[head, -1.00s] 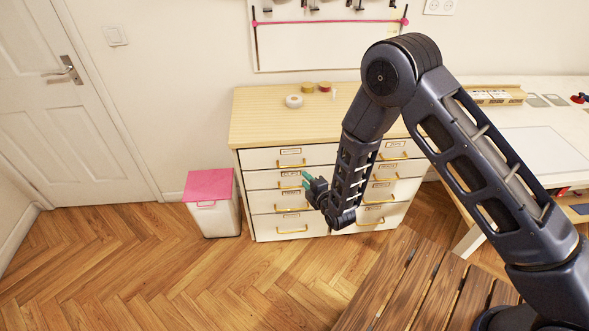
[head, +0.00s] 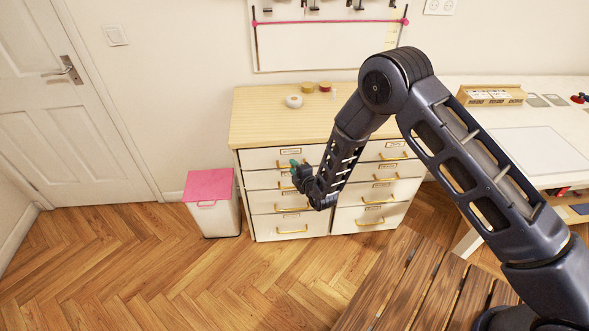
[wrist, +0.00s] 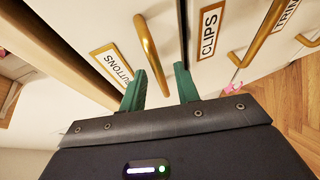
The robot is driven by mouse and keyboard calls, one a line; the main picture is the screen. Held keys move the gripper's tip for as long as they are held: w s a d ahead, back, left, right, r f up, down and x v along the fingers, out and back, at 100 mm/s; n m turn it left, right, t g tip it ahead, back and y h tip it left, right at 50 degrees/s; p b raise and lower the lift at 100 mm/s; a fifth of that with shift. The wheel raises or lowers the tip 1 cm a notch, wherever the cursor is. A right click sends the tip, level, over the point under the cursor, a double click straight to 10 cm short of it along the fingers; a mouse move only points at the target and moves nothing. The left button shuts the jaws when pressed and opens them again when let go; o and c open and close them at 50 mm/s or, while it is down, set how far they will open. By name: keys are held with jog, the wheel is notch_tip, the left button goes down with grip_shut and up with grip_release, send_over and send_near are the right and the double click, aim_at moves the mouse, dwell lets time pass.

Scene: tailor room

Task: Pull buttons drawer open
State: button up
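The buttons drawer (head: 256,160) is the top left drawer of the white cabinet and looks shut. In the wrist view its "BUTTONS" label (wrist: 112,64) and gold bar handle (wrist: 148,42) show at the upper left. My gripper (wrist: 162,68) is open, its two green fingers apart. The handle's near end appears between the fingers in the picture; I cannot tell whether they touch it. In the head view my gripper (head: 295,165) is in front of the drawer and covers part of its handle.
A bin with a pink lid (head: 210,184) stands left of the cabinet. Tape rolls (head: 293,101) lie on the wooden top (head: 258,118). Open floor lies in front.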

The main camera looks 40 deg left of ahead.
grip_shut()
jog(key=s+d, duration=2)
jog(key=shift+d, duration=0.1)
grip_release()
jog(key=shift+s, duration=0.1)
